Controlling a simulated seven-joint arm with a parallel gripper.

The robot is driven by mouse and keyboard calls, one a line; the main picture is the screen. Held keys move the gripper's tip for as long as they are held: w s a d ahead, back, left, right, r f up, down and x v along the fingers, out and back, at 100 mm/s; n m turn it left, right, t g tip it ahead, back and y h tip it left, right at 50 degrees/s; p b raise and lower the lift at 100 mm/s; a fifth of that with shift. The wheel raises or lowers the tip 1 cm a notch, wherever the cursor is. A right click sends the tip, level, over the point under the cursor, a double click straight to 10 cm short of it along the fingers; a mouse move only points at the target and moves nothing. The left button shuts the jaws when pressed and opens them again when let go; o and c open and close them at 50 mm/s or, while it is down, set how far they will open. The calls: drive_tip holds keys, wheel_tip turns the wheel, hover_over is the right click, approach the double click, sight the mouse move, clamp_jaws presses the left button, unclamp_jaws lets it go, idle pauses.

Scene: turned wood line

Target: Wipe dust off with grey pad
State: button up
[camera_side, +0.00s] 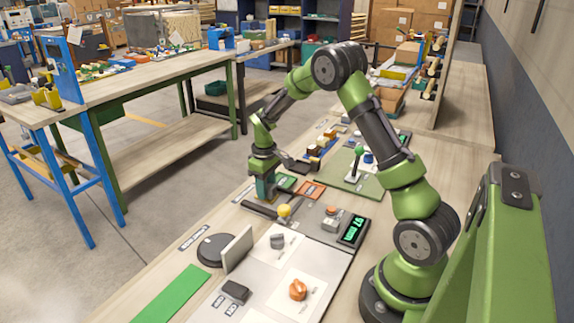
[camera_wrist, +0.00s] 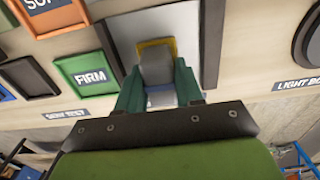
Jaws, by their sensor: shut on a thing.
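My gripper (camera_wrist: 158,92) is shut on a grey block (camera_wrist: 156,68) between its green fingers in the wrist view. A yellow edge shows at the block's far end; I cannot tell for sure that it is the grey pad. In the side view my gripper (camera_side: 265,188) points down low over the bench, beside the orange tray (camera_side: 310,190) and behind the yellow ball (camera_side: 284,210). The held block is hardly visible there, and contact with the surface below cannot be told. No dust can be made out.
A black disc (camera_side: 216,250), an upright pale panel (camera_side: 236,249), a dark block (camera_side: 236,291) and an orange knob (camera_side: 298,289) are in front. A display (camera_side: 353,230) stands to the right. The tray marked FIRM (camera_wrist: 90,75) is close left in the wrist view.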

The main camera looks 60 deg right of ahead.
drive_tip(key=shift+d, duration=0.85)
drive_tip(key=shift+a+r, duration=0.1)
drive_tip(key=shift+a, duration=1.9)
wheel_tip(320, 180, up, 8)
